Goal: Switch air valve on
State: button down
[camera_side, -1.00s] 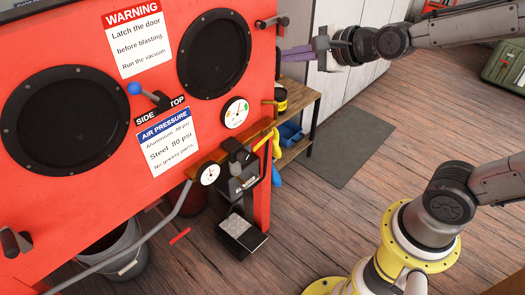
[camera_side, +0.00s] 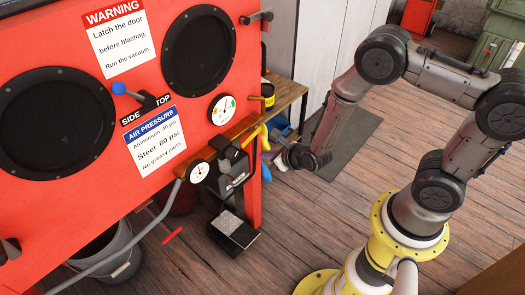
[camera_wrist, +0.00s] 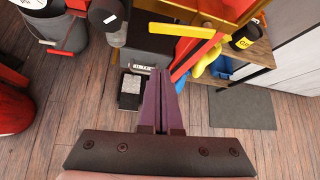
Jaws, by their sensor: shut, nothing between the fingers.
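A yellow lever handle (camera_wrist: 172,31), which looks like the air valve's, lies across the upper middle of the wrist view. It shows small in the side view (camera_side: 250,138), beside the black regulator unit (camera_side: 231,165) at the cabinet's lower right corner. I cannot tell its setting for sure. My gripper (camera_wrist: 160,73) has purple fingers shut together and empty. Their tips appear just below the lever in the wrist view, with no visible contact. In the side view my gripper (camera_side: 279,161) is low, right of the regulator, its fingertips hard to make out.
The red cabinet (camera_side: 60,205) fills the left. A wooden bench (camera_side: 288,95) carries a black-and-yellow can (camera_side: 267,94). A grey mat (camera_wrist: 241,108) lies on open floor.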

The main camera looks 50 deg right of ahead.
aim_at(247, 144)
jog(key=x, duration=0.9)
jog(key=shift+s+a+r, duration=0.1)
jog(key=shift+a+r, duration=0.1)
jog(key=shift+r, duration=0.85)
jog(key=shift+s+a+r, duration=0.1)
jog(key=shift+a+r, duration=0.1)
jog(key=shift+r, duration=0.9)
jog(key=shift+w+a+r, duration=0.1)
jog(key=shift+a+r, duration=0.05)
jog(key=shift+r, duration=0.6)
